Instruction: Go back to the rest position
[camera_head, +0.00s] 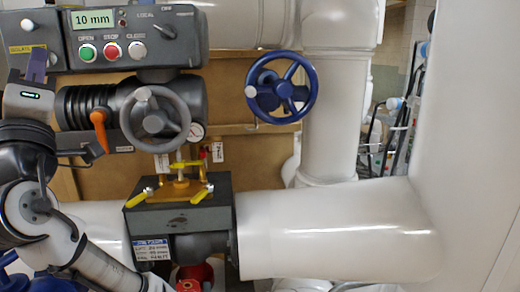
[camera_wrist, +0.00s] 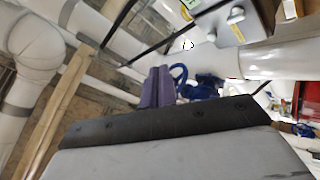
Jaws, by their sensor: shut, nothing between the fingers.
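My gripper (camera_head: 36,62) is at the far left of the head view, beside the left end of the grey control box, with its purple fingers pointing up. In the wrist view the two purple fingers (camera_wrist: 157,88) stand close together with nothing held between them. My gripper is shut and empty. My arm is folded below it along the left edge of the head view. Whether the fingers touch the control box cannot be told.
The control box (camera_head: 180,45) has a "10 mm" display and several buttons. Below are a grey handwheel (camera_head: 155,118) and an orange lever (camera_head: 99,130). A blue handwheel (camera_head: 281,88) is right of them. Thick white pipes (camera_head: 330,232) fill the right.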

